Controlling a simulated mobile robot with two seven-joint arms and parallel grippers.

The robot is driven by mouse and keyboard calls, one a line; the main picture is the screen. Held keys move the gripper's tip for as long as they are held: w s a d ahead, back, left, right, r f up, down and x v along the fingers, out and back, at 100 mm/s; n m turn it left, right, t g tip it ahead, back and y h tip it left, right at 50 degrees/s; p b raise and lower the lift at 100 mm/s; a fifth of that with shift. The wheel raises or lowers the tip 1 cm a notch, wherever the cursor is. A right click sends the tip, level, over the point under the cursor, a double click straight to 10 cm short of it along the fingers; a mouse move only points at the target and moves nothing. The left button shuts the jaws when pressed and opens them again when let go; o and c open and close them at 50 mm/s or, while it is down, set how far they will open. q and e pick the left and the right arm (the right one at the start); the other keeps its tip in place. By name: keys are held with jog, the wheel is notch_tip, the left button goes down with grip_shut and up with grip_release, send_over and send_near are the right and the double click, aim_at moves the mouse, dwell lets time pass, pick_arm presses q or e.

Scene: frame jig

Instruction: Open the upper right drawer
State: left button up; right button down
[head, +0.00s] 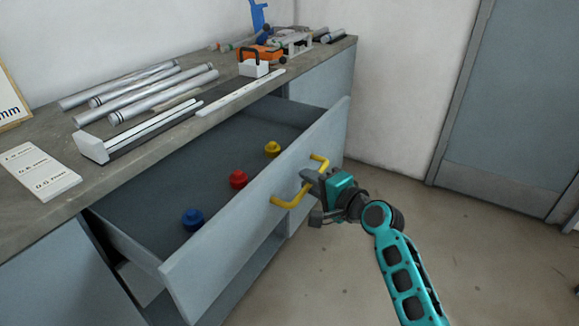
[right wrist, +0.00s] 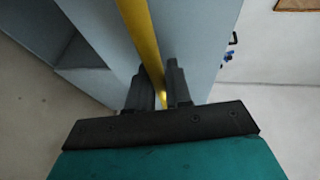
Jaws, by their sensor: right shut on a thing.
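The grey drawer (head: 245,225) in the cabinet stands pulled far out, and its inside shows. A yellow handle (head: 292,199) is on its front. My right gripper (head: 311,183) is at the handle, shut on it; in the right wrist view the yellow bar (right wrist: 146,50) runs between the two dark fingers (right wrist: 161,88). Inside the drawer sit a blue piece (head: 192,219), a red piece (head: 238,179) and a yellow piece (head: 272,149). My left gripper is not in view.
The worktop (head: 50,150) above holds several silver tubes (head: 150,90), a white rail (head: 240,92), a white label block (head: 38,170) and an orange tool (head: 260,53). A grey door (head: 510,110) is at the right. The floor (head: 480,250) right of the drawer is clear.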

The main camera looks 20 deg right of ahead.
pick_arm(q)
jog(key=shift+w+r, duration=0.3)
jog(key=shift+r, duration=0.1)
pick_arm(e)
jog(key=s+d, duration=0.4)
jog(key=s, duration=0.2)
jog(key=shift+d, duration=0.35)
jog(key=c, duration=1.1)
grip_release()
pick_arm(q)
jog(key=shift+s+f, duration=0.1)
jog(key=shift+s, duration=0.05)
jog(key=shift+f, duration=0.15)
pick_arm(e)
jog(key=v, duration=1.3)
jog(key=shift+f, duration=0.1)
